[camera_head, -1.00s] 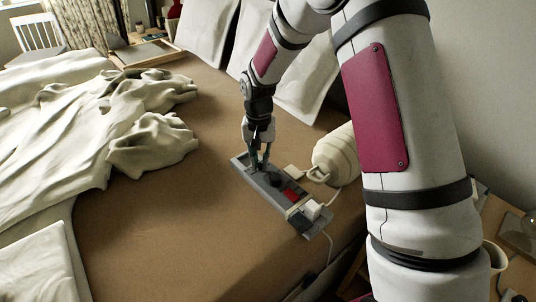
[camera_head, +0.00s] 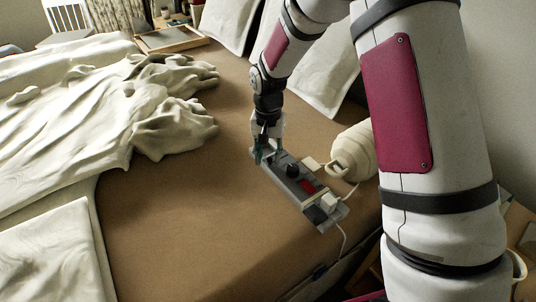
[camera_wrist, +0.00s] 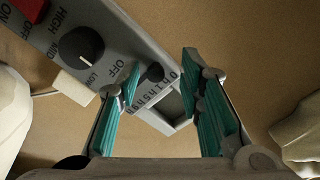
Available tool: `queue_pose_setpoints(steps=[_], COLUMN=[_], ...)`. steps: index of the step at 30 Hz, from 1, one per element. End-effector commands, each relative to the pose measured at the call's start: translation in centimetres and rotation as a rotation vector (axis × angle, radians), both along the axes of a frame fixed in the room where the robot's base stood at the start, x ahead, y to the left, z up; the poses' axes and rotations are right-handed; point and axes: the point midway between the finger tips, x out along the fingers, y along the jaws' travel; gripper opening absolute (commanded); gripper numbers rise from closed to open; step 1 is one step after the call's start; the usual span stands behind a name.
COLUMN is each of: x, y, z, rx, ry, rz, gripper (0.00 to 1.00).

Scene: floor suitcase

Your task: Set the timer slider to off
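A grey control strip (camera_head: 318,202) lies on the brown bed, with a red switch (camera_head: 307,186) and a black dial (camera_head: 293,170). In the wrist view the dial (camera_wrist: 82,48) is marked HIGH, MID, LOW and OFF. A small dark slider knob (camera_wrist: 153,73) sits beside a row of printed marks, near a pale-edged recess (camera_wrist: 170,106). My gripper (camera_head: 265,157) is at the strip's far end. In the wrist view my gripper (camera_wrist: 162,68) is open, its teal pads on either side of the slider knob. Contact with the knob cannot be told. The slider's exact setting is not readable.
A cream rounded container (camera_head: 354,150) stands to the right. Rumpled pale bedding (camera_head: 150,120) lies to the left, and pillows (camera_head: 315,75) behind. Bare brown bed surface is free left of the strip.

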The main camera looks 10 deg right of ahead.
Motion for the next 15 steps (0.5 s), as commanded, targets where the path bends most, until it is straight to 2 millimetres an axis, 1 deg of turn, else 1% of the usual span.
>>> queue_pose_setpoints(steps=[5, 15], x=[0.1, 0.1], y=[0.0, 0.1], z=[1.9, 8.6], rx=[0.0, 0.001], ry=[-0.005, -0.006], rz=[0.0, 0.0], gripper=[0.34, 0.34])
